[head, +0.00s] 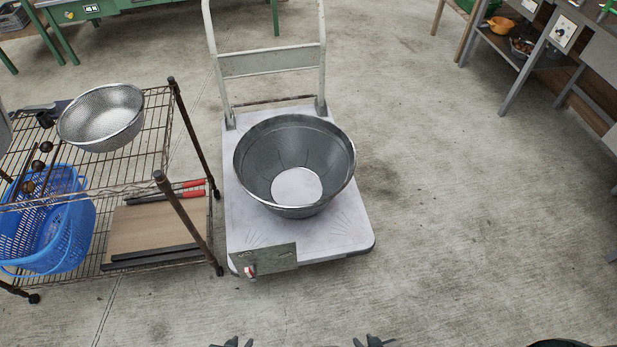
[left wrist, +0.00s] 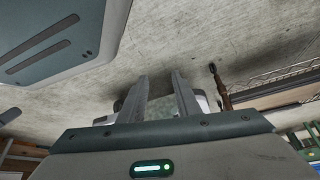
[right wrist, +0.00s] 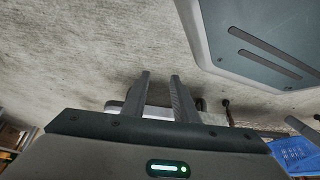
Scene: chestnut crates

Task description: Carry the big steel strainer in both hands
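The steel strainer (head: 101,117), a shiny perforated bowl, sits on the top shelf of the wire rack at the left of the head view. My left gripper (head: 231,342) and my right gripper (head: 375,341) show only as fingertips at the bottom edge of the head view, well apart from the strainer. In the left wrist view the left gripper's fingers (left wrist: 160,76) stand apart with nothing between them. In the right wrist view the right gripper's fingers (right wrist: 160,76) are also parted and empty. The strainer is not visible in either wrist view.
A white platform trolley (head: 345,232) stands ahead, carrying a large dark grey basin (head: 258,168). The wire rack (head: 150,125) holds a blue basket (head: 75,225) lower down. A green table (head: 160,4) is behind; workbenches (head: 520,50) stand at right. Floor right of the trolley is clear.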

